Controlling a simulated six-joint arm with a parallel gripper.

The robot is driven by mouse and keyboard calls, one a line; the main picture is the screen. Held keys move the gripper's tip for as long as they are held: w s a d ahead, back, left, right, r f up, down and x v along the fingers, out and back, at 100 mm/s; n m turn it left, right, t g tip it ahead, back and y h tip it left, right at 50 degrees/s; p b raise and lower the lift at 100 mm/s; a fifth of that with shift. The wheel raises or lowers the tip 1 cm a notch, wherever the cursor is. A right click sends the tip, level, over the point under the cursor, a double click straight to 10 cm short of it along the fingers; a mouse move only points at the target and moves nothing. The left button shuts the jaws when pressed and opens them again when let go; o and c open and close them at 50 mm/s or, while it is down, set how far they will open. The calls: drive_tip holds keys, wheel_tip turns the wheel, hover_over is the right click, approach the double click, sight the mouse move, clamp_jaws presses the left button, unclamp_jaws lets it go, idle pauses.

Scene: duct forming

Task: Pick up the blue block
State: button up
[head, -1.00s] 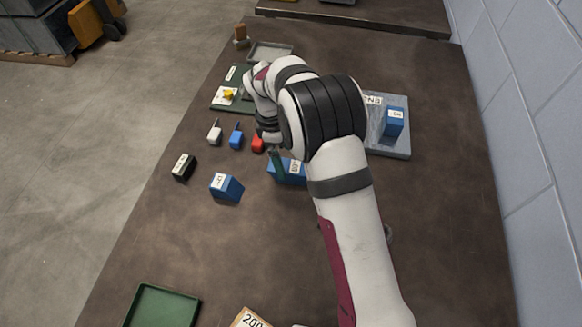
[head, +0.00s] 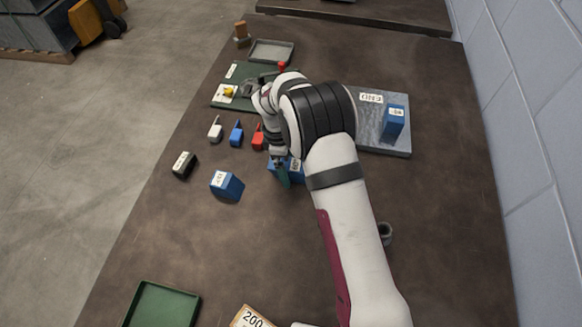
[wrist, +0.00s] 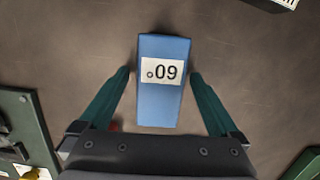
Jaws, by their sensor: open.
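A blue block (wrist: 158,105) with a white label reading 60°, upside down in the wrist view, lies between my gripper's two green fingers. My gripper (wrist: 160,74) is open, with a gap showing between each fingertip and the block's sides. In the head view my gripper (head: 283,178) points down at this block (head: 299,170), which is partly hidden by the fingers. A second blue block (head: 226,187) with a label stands apart to the left. A third blue block (head: 393,122) stands on a grey plate (head: 372,137) at the right.
A black block (head: 184,165) lies at the left. White (head: 215,132), blue (head: 236,134) and red (head: 258,138) small items stand beyond the gripper. A green board (head: 232,102) and a grey tray (head: 271,51) lie farther back. A green tray (head: 162,306) is in front.

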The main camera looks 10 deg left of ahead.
clamp_jaws()
idle(0.5)
